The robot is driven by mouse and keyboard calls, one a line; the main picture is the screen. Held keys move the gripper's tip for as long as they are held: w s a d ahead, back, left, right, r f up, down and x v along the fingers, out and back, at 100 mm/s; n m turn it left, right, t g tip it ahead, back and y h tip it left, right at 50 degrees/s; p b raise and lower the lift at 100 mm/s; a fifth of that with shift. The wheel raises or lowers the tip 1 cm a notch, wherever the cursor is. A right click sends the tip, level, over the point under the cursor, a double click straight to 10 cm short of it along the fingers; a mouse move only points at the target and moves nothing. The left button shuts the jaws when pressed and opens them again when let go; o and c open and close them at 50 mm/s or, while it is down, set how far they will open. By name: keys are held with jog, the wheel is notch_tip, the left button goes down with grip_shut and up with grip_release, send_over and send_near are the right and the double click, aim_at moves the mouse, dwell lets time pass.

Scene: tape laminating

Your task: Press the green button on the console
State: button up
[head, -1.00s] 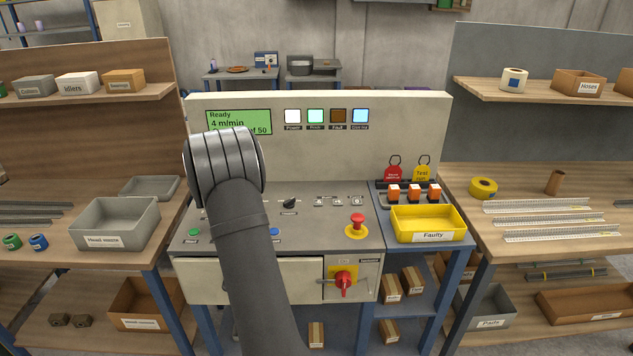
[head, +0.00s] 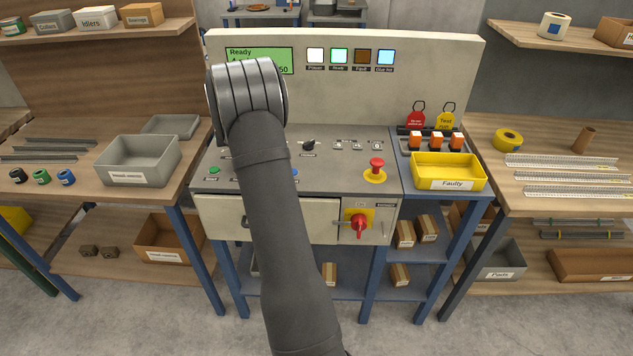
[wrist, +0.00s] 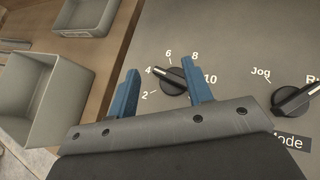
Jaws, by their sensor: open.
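The green button (head: 214,170) sits at the front left of the console's sloping panel (head: 335,178) in the head view. It is outside the wrist view. In the head view my arm hides the gripper and part of the panel. A blue button (head: 294,172) shows just right of the arm.
A red mushroom button (head: 376,166) stands on the panel's right side. A mode knob (wrist: 292,99) is right of my fingers. A grey bin (head: 138,162) stands on the left bench, close to the console. A yellow Faulty tray (head: 447,184) is at right.

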jog(key=c, duration=0.7)
jog(key=shift+r, duration=0.15)
grip_shut()
jog(key=r+m, duration=0.1)
jog(key=m, duration=0.1)
jog(key=r+m+h, duration=0.1)
jog(key=m, duration=0.1)
jog(key=shift+s+r+m, duration=0.2)
jog(key=shift+s+m, duration=0.2)
jog(key=shift+s+a+r+m, duration=0.2)
jog(key=shift+s+m, duration=0.1)
jog(key=shift+m, duration=0.4)
jog(key=s+m, duration=0.1)
jog(key=m, duration=0.1)
jog(key=s+a+r+m, duration=0.1)
jog(key=m, duration=0.2)
jog(key=s+m+h, duration=0.1)
jog(key=s+m, duration=0.1)
jog(key=m, duration=0.1)
jog(key=shift+a+r, duration=0.35)
jog(key=shift+r, duration=0.05)
jog(key=s+r+m+h, duration=0.1)
jog(key=s+r+m, duration=0.1)
jog(key=s+m, duration=0.5)
jog(key=s+a+r+m+g+h, duration=0.1)
jog(key=s+m, duration=0.6)
jog(key=m, duration=1.2)
jog(key=shift+s+a+r+h, duration=0.15)
jog(key=shift+s+r+h, duration=0.25)
jog(key=shift+r+h, duration=0.5)
